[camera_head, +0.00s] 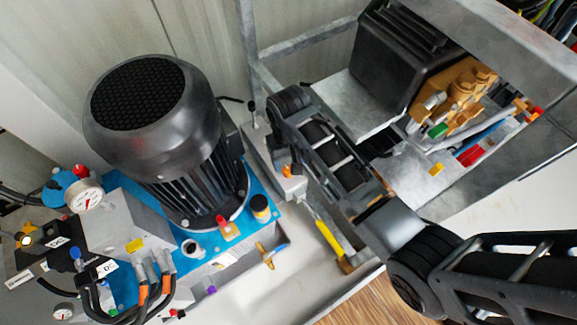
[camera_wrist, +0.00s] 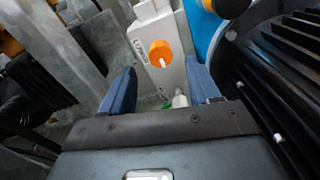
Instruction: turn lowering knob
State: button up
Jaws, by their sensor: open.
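The orange knob (camera_wrist: 160,52) with a pale pin sits on a light grey block (camera_wrist: 148,27) that bears small dark lettering, too small to read surely. In the head view an orange knob (camera_head: 286,170) shows on a grey block (camera_head: 291,187) beside the blue pump base. My gripper (camera_wrist: 160,68) is open, its two blue fingers apart to the left and right of the block in the wrist view. The knob shows between and just beyond the fingertips. Nothing is held, and contact cannot be told. In the head view my arm hides the fingers.
A big black motor (camera_head: 155,140) stands on the blue base (camera_head: 265,188) and shows close on the right in the wrist view (camera_wrist: 285,70). A yellow-handled part (camera_head: 328,238) is below the knob block. A metal frame (camera_head: 310,40) surrounds the right side.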

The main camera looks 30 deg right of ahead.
aim_at(288, 171)
jog(key=shift+f+b, duration=0.4)
jog(key=shift+f, duration=1.95)
jog(key=c, duration=1)
